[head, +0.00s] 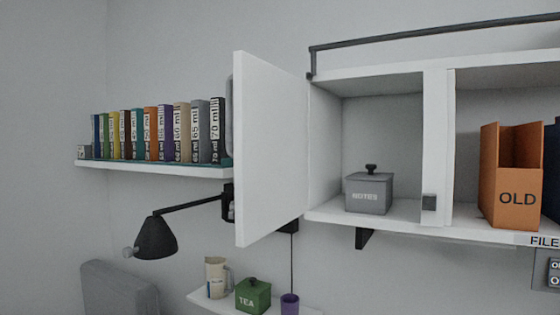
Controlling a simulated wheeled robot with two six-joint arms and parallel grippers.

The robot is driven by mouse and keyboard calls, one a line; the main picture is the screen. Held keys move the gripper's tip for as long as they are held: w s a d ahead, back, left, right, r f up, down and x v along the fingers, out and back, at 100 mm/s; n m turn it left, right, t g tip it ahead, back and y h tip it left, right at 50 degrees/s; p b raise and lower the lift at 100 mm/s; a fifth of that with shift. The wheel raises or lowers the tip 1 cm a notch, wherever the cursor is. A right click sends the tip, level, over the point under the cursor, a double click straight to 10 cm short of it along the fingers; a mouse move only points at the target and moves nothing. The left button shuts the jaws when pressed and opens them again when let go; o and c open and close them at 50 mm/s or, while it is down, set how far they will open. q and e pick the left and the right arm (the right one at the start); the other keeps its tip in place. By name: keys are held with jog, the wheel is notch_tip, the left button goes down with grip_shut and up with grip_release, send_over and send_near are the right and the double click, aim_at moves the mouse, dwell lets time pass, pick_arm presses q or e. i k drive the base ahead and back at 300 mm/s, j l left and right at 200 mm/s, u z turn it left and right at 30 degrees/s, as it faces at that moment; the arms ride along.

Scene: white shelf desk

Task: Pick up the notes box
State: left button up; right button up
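The notes box (369,195) is a small grey box marked "NOTES", with a lid and a black knob. It stands upright in the left compartment of the white wall cabinet (434,140). The white cabinet door (268,150) stands swung open to the left, so the front of that compartment is uncovered. Neither of my grippers shows in the head view.
An orange file holder (517,180) marked "OLD" stands in the right compartment. A shelf of books (155,168) is left of the open door. Below are a black lamp (155,238), a green tea box (253,296), a pitcher (216,278) and a purple cup (290,304).

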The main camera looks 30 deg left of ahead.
aim_at(363, 197)
jog(key=j+z, duration=0.2)
jog(key=j, duration=0.9)
jog(key=j+z, duration=0.25)
jog(key=j, duration=0.8)
jog(key=k+l, duration=0.1)
jog(key=l, duration=0.2)
